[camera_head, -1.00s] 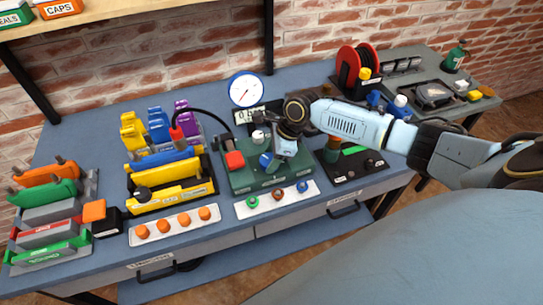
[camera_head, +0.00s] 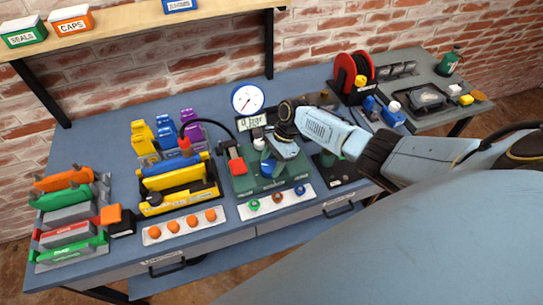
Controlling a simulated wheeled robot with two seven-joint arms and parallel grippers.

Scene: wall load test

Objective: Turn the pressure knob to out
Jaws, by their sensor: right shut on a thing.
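The green pressure station (camera_head: 246,184) stands mid-bench, with a red block (camera_head: 236,163) at its left, a white-capped knob (camera_head: 259,144) and a blue knob (camera_head: 268,167). My right gripper (camera_head: 276,159) reaches in from the right and points down over the station. It is shut on what looks like the blue knob; the gripper's body hides its fingertips and most of the grip. A round white gauge with a blue rim (camera_head: 247,98) stands behind, its red needle toward the lower left. A small display (camera_head: 251,122) sits below it. My left gripper is not in view.
A black hose (camera_head: 208,121) arches to a red-tipped fitting left of the station. A strip of coloured buttons (camera_head: 277,202) lies in front. Tool racks (camera_head: 176,184) stand left; a red reel (camera_head: 354,70) and dark trays (camera_head: 425,98) stand right. Bare bench shows at the back left.

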